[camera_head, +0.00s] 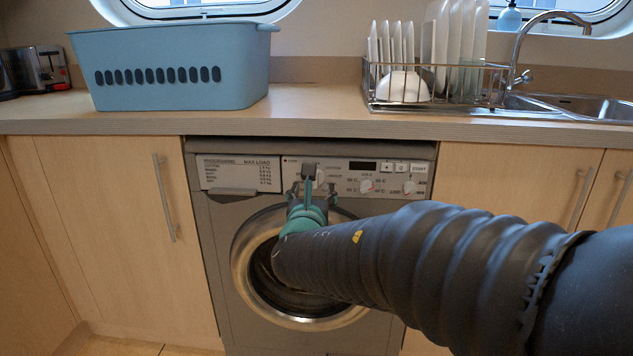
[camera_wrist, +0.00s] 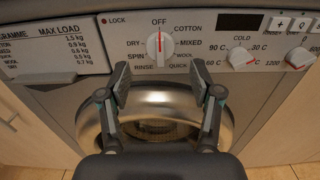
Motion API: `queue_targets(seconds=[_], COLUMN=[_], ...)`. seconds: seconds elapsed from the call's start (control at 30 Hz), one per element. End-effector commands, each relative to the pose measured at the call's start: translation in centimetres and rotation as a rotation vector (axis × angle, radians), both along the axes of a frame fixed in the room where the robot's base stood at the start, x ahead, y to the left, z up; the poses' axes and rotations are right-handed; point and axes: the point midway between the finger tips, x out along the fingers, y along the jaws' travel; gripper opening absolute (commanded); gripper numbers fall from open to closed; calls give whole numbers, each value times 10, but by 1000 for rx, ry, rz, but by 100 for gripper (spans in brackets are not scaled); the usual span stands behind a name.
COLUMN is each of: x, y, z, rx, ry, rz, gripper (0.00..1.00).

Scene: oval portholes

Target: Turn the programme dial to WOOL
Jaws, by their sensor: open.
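The programme dial (camera_wrist: 158,45) is a round pale knob on the washing machine's panel, with a red mark that appears to point up at OFF. COTTON, MIXED and QUICK are printed on its right, DRY, SPIN and RINSE on its left. In the head view my gripper (camera_head: 316,188) is in front of the panel and partly hides the dial.
The washing machine (camera_head: 215,240) has a round door below the panel. Temperature and spin knobs (camera_wrist: 240,58) sit to the dial's right, the drawer (camera_wrist: 52,50) to its left. A worktop (camera_head: 310,110) above holds a blue basket (camera_head: 175,70) and a dish rack (camera_head: 435,90).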

Motion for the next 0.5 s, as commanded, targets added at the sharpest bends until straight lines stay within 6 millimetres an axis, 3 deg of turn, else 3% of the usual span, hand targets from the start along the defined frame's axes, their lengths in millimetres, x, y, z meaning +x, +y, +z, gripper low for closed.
queue_targets(seconds=[0.2,0.5], x=[36,53], y=[-1,-2], z=[0,0], rx=[0,0], ry=[0,0], rz=[-1,0], gripper=[64,64])
